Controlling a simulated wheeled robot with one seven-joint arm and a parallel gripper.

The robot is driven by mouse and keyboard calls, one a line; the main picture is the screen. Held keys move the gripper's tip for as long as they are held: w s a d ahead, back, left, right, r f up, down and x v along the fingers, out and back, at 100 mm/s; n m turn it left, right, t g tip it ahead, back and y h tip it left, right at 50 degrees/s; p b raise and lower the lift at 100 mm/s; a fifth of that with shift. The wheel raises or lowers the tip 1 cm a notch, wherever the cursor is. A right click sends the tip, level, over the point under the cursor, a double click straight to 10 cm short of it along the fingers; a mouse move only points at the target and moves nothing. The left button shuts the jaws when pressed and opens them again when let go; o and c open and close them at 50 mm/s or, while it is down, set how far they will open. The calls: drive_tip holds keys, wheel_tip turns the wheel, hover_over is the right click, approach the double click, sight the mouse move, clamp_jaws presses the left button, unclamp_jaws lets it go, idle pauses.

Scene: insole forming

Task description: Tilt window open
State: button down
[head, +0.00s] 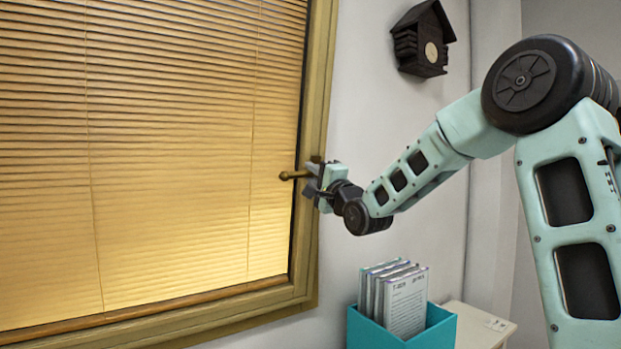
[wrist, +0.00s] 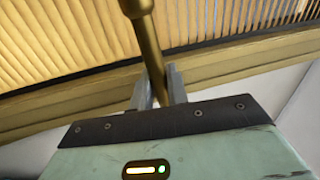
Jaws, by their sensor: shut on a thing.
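The window (head: 312,110) has a wooden frame and blinds over its pane. It fills the left of the head view, and its sash sits flush in the frame as far as I can see. A brass handle (head: 290,175) on the right side of the sash points left, roughly level. My gripper (head: 312,180) is at the handle, coming from the right. In the wrist view the two fingers of my gripper (wrist: 160,88) stand on either side of the brass handle (wrist: 148,45), shut on it. The handle's base is partly hidden by the gripper in the head view.
A dark birdhouse (head: 424,42) hangs on the wall above my forearm. The wall between them is clear.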

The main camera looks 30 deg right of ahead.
drive_tip(key=shift+d, duration=0.1)
drive_tip(key=c, duration=1.4)
unclamp_jaws()
drive_tip(key=shift+c, duration=0.2)
drive_tip(key=a+b+v, duration=0.1)
drive_tip(key=b+v, duration=0.3)
drive_tip(key=v, duration=1.3)
drive_tip(key=shift+s+d+b, duration=0.2)
drive_tip(key=shift+d+b, duration=0.1)
drive_tip(key=shift+d, duration=0.1)
